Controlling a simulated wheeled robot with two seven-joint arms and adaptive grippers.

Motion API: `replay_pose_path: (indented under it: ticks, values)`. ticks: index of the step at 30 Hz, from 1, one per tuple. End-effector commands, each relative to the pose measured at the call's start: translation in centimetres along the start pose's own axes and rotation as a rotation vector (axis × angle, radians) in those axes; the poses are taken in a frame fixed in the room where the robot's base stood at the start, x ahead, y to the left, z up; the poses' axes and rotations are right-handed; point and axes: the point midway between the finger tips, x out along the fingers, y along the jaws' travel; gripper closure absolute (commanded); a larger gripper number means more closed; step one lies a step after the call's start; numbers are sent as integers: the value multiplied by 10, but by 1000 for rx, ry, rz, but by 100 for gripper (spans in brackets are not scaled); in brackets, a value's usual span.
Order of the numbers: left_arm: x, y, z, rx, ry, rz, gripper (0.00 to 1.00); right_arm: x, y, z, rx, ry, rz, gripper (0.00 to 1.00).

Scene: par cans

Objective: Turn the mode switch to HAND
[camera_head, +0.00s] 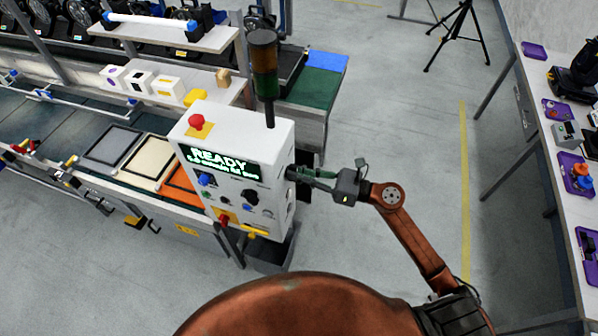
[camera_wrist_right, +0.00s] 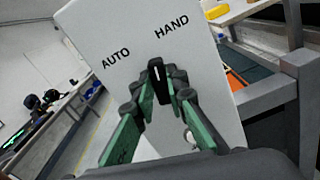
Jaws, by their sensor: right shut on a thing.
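The mode switch (camera_wrist_right: 157,73) is a small black knob with a white line, on the white side face of the control box (camera_wrist_right: 205,65). The labels AUTO (camera_wrist_right: 116,58) and HAND (camera_wrist_right: 171,27) are printed beyond it in the right wrist view. The white line points roughly up the picture, with HAND up and slightly right and AUTO to the left; I cannot tell its exact setting. My right gripper (camera_wrist_right: 160,88) is shut on the switch, with green-padded fingers on both sides. In the head view my right gripper (camera_head: 298,174) meets the box's right side, where the switch is hidden. My left gripper is out of view.
A stack light (camera_head: 264,65) stands on top. A conveyor (camera_head: 60,125) runs left. The floor to the right is open, up to a side table (camera_head: 548,125).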

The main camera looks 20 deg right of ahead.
Motion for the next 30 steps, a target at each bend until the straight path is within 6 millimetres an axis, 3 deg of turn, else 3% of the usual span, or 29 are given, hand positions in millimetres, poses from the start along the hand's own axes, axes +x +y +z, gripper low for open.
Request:
replay_pose_path:
  ticks: [15, 30]
  values:
    - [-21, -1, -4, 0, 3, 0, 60, 0, -2, 1, 388, 0, -1, 100]
    - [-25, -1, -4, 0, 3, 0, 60, 0, -2, 0, 493, -2, -1, 100]
